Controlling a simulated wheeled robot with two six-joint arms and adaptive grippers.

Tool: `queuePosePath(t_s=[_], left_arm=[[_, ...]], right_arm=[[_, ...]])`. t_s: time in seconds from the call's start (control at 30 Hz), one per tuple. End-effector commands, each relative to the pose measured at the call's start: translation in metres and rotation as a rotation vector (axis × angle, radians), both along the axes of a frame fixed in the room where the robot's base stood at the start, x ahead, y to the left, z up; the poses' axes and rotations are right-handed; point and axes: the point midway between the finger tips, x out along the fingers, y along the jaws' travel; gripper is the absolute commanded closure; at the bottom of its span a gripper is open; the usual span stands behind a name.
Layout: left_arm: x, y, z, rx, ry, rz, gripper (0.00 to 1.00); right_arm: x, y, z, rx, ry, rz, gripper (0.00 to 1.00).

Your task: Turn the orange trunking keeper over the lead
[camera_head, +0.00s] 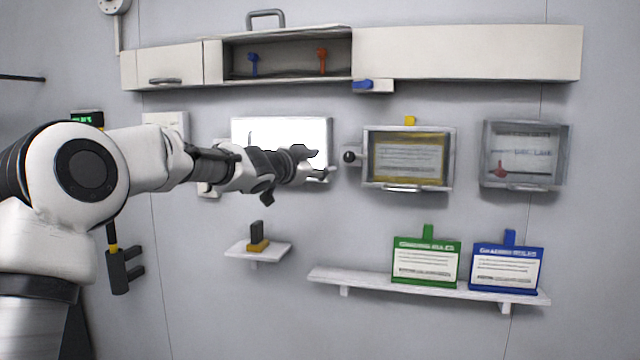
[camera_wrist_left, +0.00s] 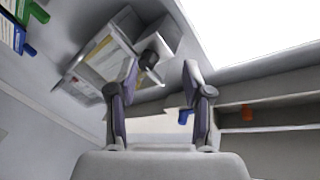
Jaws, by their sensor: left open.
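The orange keeper (camera_head: 321,60) stands upright inside the open section of the wall trunking (camera_head: 285,35), toward its right end. It also shows small in the left wrist view (camera_wrist_left: 247,112). A blue keeper (camera_head: 253,63) stands in the same opening at the left. I cannot make out a lead in the trunking. My left gripper (camera_head: 320,163) is open and empty, below the trunking and in front of a bright white panel (camera_head: 255,127). In the left wrist view its two fingers (camera_wrist_left: 160,75) are spread apart, well away from the orange keeper. My right gripper is not in view.
A black knob (camera_head: 349,157) on a wall box is close right of my left gripper. Two framed cases (camera_head: 450,160) (camera_head: 567,155) hang farther right. A blue piece (camera_head: 362,85) sits on a small ledge under the trunking. Shelves (camera_head: 330,275) (camera_head: 280,252) are below.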

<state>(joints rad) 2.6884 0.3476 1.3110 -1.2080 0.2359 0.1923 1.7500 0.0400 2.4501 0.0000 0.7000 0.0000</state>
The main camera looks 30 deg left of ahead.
Motion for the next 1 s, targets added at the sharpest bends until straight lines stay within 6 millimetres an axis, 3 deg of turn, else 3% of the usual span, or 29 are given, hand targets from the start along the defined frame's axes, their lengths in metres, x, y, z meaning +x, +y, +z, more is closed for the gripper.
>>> queuePosePath(t_s=[0.1,0.2,0.8,0.87,0.97,1.0], left_arm=[[0.005,-0.006,-0.023,-0.005,0.032,-0.007,0.5],[0.008,-0.008,-0.033,-0.009,0.048,-0.01,0.5],[0.01,-0.009,-0.041,-0.011,0.058,-0.011,0.5],[0.013,-0.01,-0.056,-0.012,0.076,-0.011,0.5],[0.026,-0.016,-0.107,-0.002,0.141,-0.016,0.5],[0.032,-0.021,-0.137,0.006,0.179,-0.022,0.5]], right_arm=[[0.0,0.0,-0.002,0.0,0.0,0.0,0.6],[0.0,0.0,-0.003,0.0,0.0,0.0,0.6],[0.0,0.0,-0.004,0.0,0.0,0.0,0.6],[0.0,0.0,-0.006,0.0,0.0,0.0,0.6],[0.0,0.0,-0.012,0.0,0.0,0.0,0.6],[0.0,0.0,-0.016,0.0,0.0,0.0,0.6]])
